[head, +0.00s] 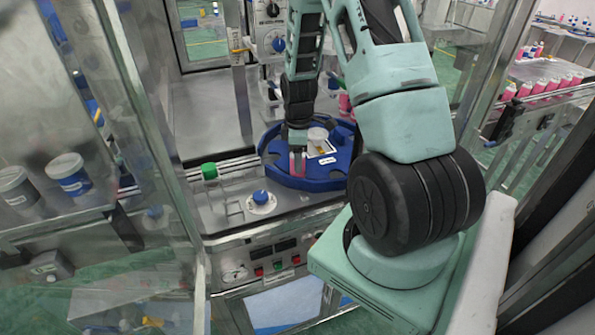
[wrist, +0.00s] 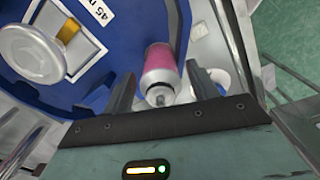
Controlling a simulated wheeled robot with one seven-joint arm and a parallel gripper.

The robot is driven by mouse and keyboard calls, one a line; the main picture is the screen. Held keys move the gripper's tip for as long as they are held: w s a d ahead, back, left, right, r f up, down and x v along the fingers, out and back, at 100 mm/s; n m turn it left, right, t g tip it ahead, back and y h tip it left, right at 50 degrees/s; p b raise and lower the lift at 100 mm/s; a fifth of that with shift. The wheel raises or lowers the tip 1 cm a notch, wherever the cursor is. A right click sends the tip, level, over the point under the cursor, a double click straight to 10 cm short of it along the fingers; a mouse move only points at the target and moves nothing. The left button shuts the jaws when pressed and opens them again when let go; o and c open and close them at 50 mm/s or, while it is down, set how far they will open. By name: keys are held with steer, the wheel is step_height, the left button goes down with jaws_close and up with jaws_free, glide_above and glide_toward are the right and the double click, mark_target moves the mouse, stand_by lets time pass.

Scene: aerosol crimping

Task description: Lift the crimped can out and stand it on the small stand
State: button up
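A pink can (wrist: 164,62) with a silver shoulder and valve top shows between my fingers in the wrist view. In the head view the can (head: 302,164) is partly hidden by my gripper, at the blue round table. My gripper (wrist: 160,80) has a finger on each side of the can, with gaps visible, so it looks open around it. It also shows in the head view (head: 297,153). A pale round piece (wrist: 32,52) on the blue table may be the small stand; it also shows in the head view (head: 317,134). I cannot confirm which it is.
Glass panels and metal frames flank the station.

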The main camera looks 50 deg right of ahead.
steer(key=c, duration=1)
step_height(320, 180, up, 10)
steer(key=p, duration=0.7)
steer(key=shift+r+p, duration=0.1)
steer(key=shift+p, duration=0.3)
